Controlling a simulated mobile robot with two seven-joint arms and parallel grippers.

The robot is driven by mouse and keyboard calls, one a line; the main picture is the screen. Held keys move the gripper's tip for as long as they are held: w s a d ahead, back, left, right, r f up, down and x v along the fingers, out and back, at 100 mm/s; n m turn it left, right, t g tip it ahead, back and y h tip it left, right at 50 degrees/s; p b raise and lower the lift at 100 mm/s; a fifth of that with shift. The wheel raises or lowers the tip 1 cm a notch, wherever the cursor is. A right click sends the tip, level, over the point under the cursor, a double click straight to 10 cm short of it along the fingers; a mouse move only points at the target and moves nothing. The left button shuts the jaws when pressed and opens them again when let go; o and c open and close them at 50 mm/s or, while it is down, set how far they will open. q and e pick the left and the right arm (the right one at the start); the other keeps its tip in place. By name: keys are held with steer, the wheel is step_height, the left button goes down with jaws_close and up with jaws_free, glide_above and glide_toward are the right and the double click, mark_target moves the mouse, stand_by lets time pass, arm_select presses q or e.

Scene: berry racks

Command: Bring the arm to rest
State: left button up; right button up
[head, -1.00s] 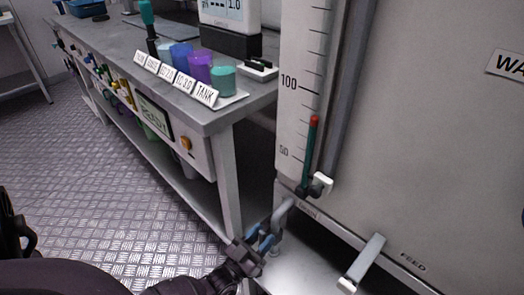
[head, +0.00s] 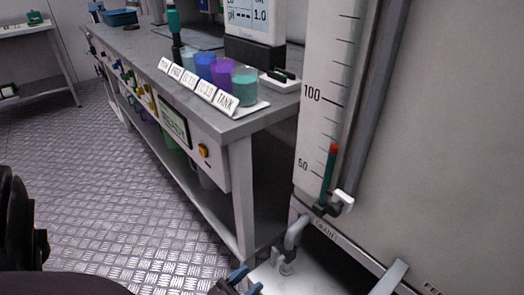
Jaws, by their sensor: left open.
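My left gripper (head: 246,281) is at the bottom edge of the head view, partly cut off, with blue fingertips. It is open, with nothing seen between its fingers. It is below and left of the grey bent pipe (head: 293,236) at the foot of the large tank (head: 455,150), apart from it in the picture. Most of the left arm is out of view below. My right gripper is not in view.
A grey workbench (head: 262,122) runs along the left of the tank, with labelled coloured cups (head: 222,74) on its near end. A gauge (head: 328,95) with a red-topped teal column is on the tank. The patterned metal floor (head: 120,220) is clear.

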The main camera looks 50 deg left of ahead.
arm_select(q)
steer(key=shift+s+f, duration=0.25)
steer(key=shift+s, duration=0.4)
steer(key=shift+r, duration=0.1)
